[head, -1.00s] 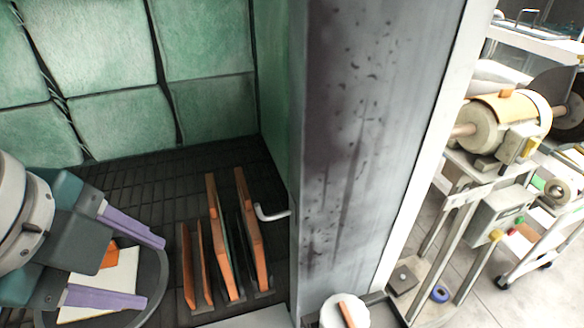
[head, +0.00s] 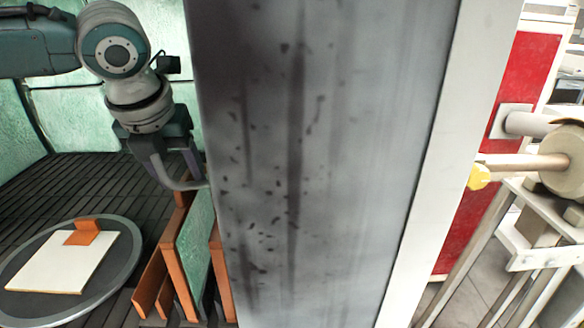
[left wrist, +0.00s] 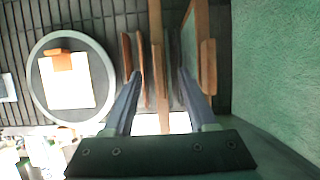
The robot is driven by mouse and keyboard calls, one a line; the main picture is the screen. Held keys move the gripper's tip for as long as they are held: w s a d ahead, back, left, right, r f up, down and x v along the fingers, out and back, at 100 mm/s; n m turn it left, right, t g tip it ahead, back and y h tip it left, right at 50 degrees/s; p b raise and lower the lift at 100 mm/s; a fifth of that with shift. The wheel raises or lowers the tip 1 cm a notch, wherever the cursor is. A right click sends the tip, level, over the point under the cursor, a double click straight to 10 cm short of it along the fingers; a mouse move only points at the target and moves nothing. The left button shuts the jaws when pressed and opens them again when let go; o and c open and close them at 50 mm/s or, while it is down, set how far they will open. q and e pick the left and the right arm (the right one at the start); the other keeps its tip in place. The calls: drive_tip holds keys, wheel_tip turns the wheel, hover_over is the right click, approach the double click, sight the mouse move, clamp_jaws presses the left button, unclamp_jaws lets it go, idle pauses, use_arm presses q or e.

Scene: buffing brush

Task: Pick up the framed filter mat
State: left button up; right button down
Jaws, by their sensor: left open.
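Several orange-framed panels stand upright side by side in a rack. One is a framed filter mat with a green face (head: 196,245) in an orange frame, partly cut off by the grey post. My left gripper (head: 190,183) is above the rack with its fingers pointing down; the post's edge is close to it. In the left wrist view my left gripper (left wrist: 159,78) is open, and an orange frame bar (left wrist: 157,40) runs between its fingers. Another framed panel (left wrist: 196,45) is beside the right finger. I cannot tell whether the fingers touch any frame. My right gripper is not in view.
A round dark plate with a grey rim (head: 128,262) holds a white board (head: 60,262) with an orange block, left of the rack. The wide grey post (head: 320,150) hides the rack's right side. Green padded wall (head: 65,118) stands behind. A machine on a metal stand is at the right.

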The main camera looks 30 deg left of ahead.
sight(187, 193)
use_arm(q)
drive_tip(key=x, duration=0.4)
drive_tip(key=shift+s+f, duration=0.1)
drive_tip(key=shift+f, duration=0.2)
clamp_jaws()
idle(1.1)
